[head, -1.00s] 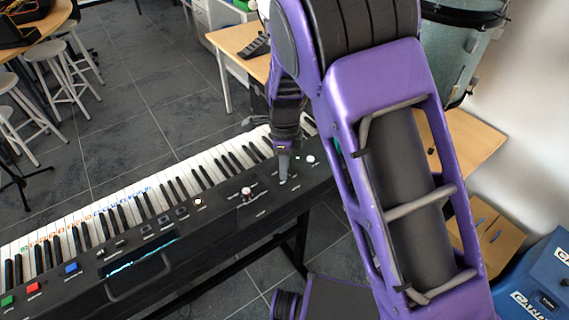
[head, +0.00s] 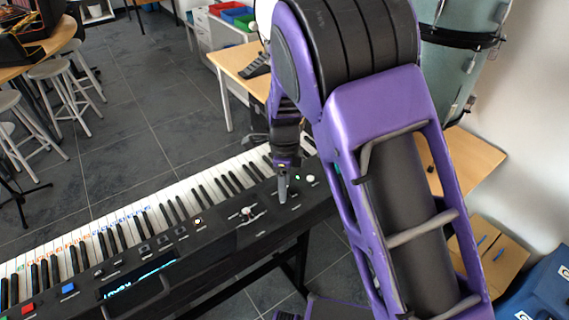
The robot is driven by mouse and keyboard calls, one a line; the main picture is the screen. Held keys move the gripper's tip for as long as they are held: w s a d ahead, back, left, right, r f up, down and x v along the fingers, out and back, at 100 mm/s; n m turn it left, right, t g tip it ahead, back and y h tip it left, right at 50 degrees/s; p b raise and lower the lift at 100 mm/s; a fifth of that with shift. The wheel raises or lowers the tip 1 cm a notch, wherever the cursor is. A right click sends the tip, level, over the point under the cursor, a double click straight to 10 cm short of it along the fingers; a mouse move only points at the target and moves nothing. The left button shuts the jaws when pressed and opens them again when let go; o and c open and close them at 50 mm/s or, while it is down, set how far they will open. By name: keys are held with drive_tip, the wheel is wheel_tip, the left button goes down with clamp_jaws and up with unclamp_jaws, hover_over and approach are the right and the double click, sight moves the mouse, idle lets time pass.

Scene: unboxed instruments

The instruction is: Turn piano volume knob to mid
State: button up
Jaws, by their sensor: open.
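The piano (head: 215,235) is a long black keyboard on a stand, running from lower left to the centre of the head view. A white round knob (head: 246,212) sits on its panel left of my gripper. Another small white knob (head: 310,179) is at the panel's right end. I cannot read which one is the volume knob. My gripper (head: 283,197) points down at the panel between these two knobs, its tips at or just above the surface. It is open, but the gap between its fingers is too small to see. Any control beneath the tips is hidden.
A lit display (head: 138,278) and coloured buttons (head: 68,290) are on the panel's left part. Grey stools (head: 62,85) stand at upper left. A wooden table (head: 238,55) is behind the piano, and a drum (head: 450,70) stands at upper right. My purple arm covers much of the right side.

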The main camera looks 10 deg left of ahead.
wheel_tip(320, 180, up, 17)
drive_tip(key=shift+p, duration=0.45)
drive_tip(key=shift+d+f, duration=0.1)
